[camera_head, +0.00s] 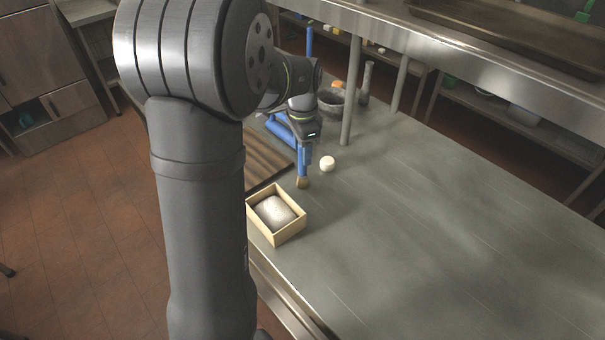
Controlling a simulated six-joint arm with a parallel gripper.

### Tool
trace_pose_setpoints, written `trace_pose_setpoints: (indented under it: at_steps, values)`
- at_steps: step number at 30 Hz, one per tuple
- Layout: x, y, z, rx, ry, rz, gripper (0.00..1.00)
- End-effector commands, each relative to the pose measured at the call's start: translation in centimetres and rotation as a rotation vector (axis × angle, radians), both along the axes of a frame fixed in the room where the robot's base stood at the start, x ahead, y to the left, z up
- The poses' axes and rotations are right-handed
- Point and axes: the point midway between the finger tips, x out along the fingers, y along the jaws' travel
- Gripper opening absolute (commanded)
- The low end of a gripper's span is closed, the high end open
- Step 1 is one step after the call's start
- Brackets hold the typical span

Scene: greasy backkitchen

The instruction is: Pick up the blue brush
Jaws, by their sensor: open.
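The blue brush (302,164) is on the grey metal counter, with tan bristles (302,183) at its near end. My gripper (303,142) is over the far end of its handle, and the dark gripper body hides that end. The jaws are open; the fingers are too small and covered to make out, and I cannot tell whether they touch the handle. Another blue shape (280,130) shows just left of my gripper; I cannot tell what it is.
A wooden box (263,240) holding a pale lump stands at the counter's near left edge. A white round object (327,163) is close right of the brush. A dark bowl (331,103) and a shelf post (351,92) stand behind. The counter's right side is clear.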

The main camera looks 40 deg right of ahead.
Motion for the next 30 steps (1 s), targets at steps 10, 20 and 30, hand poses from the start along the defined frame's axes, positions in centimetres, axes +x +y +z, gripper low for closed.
trace_pose_setpoints:
  at_steps: [10, 20, 30]
  values:
    - [0.0, -0.1, -2.4, 0.000, 0.000, 0.000, 0.46]
    - [0.0, -0.1, -2.4, 0.000, -0.001, 0.000, 0.00]
    - [0.0, -0.1, -2.1, -0.002, -0.002, 0.000, 0.00]
